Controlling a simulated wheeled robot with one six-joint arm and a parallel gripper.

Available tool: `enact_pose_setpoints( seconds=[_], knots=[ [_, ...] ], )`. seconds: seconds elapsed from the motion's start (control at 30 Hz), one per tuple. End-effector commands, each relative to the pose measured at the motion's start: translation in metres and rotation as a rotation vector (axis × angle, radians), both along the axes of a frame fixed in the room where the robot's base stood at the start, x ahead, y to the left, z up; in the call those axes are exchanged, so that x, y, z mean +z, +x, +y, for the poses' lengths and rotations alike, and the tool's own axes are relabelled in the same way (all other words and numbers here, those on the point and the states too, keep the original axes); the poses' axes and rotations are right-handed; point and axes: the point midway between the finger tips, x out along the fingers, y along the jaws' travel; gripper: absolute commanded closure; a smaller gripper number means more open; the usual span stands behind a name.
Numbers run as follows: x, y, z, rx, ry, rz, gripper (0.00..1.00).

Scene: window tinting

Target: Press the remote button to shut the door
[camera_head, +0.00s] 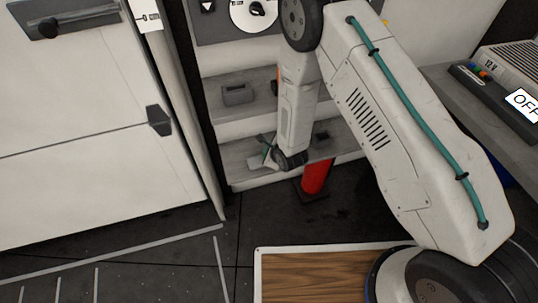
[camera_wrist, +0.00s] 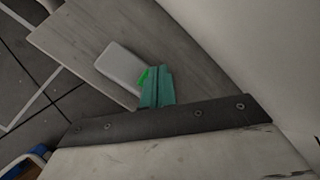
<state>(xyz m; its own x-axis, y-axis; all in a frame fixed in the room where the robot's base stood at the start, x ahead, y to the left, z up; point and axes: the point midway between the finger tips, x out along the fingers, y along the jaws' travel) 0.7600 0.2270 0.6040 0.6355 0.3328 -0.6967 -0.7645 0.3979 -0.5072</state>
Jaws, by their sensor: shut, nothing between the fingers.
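The remote is a pale grey box (camera_wrist: 122,66) lying on the wooden shelf in the wrist view, with a bright green button (camera_wrist: 145,77) at its near end. My gripper (camera_wrist: 157,88) has teal fingers, shut and empty, right beside the green button and partly covering it. I cannot tell whether the fingers touch the button. In the head view my gripper (camera_head: 268,150) is low over the lower shelf, at the remote (camera_head: 256,162). A large white door (camera_head: 75,115) with a dark handle (camera_head: 159,120) fills the left; whether it is fully shut is unclear.
The lower shelf (camera_head: 232,170) has an upper shelf above it with a dark grey box (camera_head: 238,94). A red cone (camera_head: 315,178) stands on the floor behind my arm. A wooden board (camera_head: 310,275) is in front. A bench (camera_head: 465,95) with a 12 V unit is at right.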

Motion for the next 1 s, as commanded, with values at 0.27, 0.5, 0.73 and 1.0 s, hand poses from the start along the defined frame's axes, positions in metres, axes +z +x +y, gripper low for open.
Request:
enact_pose_setpoints(
  seconds=[0.27, 0.5, 0.73, 1.0],
  knots=[
    [-0.0005, -0.0002, 0.0000, 0.000, 0.000, 0.000, 1.00],
    [-0.0074, -0.0026, 0.0001, 0.000, 0.000, 0.000, 1.00],
    [-0.0083, -0.0031, 0.0001, 0.000, 0.000, 0.000, 1.00],
    [-0.0094, -0.0031, -0.0001, 0.000, 0.000, 0.000, 1.00]
  ],
)
